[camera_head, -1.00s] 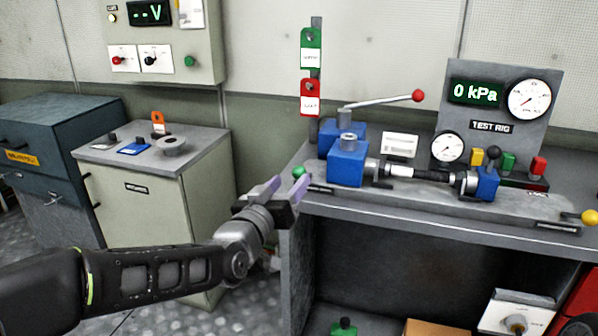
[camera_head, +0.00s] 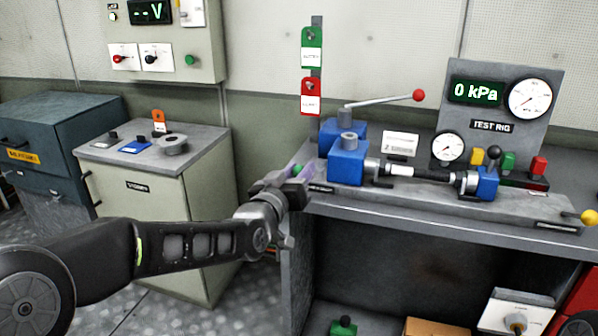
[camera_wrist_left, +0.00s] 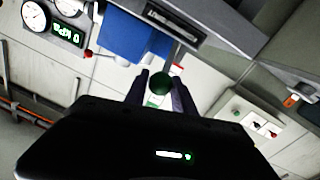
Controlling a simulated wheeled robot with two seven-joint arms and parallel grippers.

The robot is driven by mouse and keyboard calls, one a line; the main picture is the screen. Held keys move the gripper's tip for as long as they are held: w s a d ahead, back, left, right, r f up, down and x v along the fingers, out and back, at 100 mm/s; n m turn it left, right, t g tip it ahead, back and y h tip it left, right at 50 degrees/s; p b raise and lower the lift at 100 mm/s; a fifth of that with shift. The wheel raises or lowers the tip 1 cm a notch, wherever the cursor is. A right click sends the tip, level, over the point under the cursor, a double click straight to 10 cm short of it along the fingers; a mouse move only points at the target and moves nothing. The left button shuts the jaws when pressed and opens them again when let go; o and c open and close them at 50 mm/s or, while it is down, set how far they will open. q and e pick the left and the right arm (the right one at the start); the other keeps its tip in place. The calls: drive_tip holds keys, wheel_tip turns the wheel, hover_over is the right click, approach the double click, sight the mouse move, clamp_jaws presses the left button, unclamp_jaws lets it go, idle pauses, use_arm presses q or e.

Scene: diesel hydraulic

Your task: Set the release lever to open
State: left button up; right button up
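My left gripper (camera_head: 288,178) is at the left front edge of the test rig bench. Its two fingers are apart, one on each side of a green ball knob (camera_head: 298,170). In the left wrist view the green knob (camera_wrist_left: 160,83) sits between the fingertips of the left gripper (camera_wrist_left: 161,88); whether they touch it I cannot tell. The knob's stem is mostly hidden, and I see no label naming it as the release lever. My right gripper is not in view.
Behind the knob stand blue blocks (camera_head: 347,164) and a pump handle with a red ball (camera_head: 417,95). A yellow knob (camera_head: 589,217) is at the bench's right end. The gauge panel (camera_head: 500,110) stands behind. A grey cabinet (camera_head: 140,190) is at left.

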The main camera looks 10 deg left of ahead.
use_arm(q)
clamp_jaws()
idle(0.9)
